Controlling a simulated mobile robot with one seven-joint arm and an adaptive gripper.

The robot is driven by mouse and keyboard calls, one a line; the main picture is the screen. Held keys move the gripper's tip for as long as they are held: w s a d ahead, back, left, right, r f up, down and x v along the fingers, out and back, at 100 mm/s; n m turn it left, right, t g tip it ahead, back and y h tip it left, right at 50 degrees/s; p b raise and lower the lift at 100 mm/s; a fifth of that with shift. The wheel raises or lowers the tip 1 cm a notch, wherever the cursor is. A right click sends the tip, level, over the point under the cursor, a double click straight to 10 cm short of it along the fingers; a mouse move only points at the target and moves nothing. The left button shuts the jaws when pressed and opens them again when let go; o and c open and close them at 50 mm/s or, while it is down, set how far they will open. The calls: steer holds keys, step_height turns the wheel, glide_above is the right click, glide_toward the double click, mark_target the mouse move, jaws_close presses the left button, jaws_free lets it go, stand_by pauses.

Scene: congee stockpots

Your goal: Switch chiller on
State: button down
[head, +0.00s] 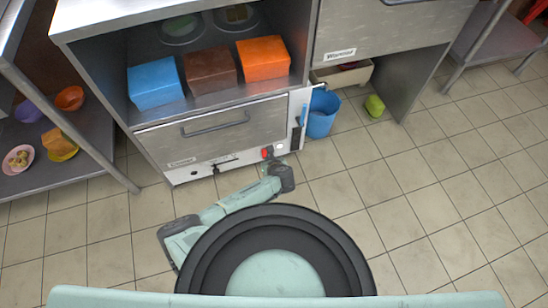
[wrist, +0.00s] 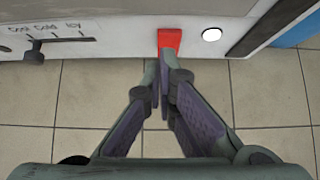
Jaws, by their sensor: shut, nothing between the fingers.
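The chiller is a grey metal cabinet with a drawer (head: 215,126) and a white control strip (head: 222,164) along its bottom. The strip holds a red switch (head: 266,153) and a round white light or button (head: 280,149) to its right. In the wrist view the red switch (wrist: 170,40) is at top centre and the white round (wrist: 211,35) is beside it. My gripper (wrist: 164,62) is shut and empty, its fingertips at the switch's lower edge; I cannot tell whether they touch. In the head view my gripper (head: 273,164) is low in front of the strip.
A slider marked Cool, Cold, Icy (wrist: 50,38) is left of the switch. Blue (head: 154,82), brown (head: 210,71) and orange (head: 263,58) blocks stand on the shelf above. A blue bucket (head: 322,115) and a green cup (head: 375,106) are at right. Tiled floor is clear at front right.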

steer(key=s+r+p, duration=0.1)
steer(key=s+r, duration=0.2)
steer(key=r, duration=0.2)
steer(key=shift+s+d+r, duration=0.25)
steer(key=shift+d, duration=0.2)
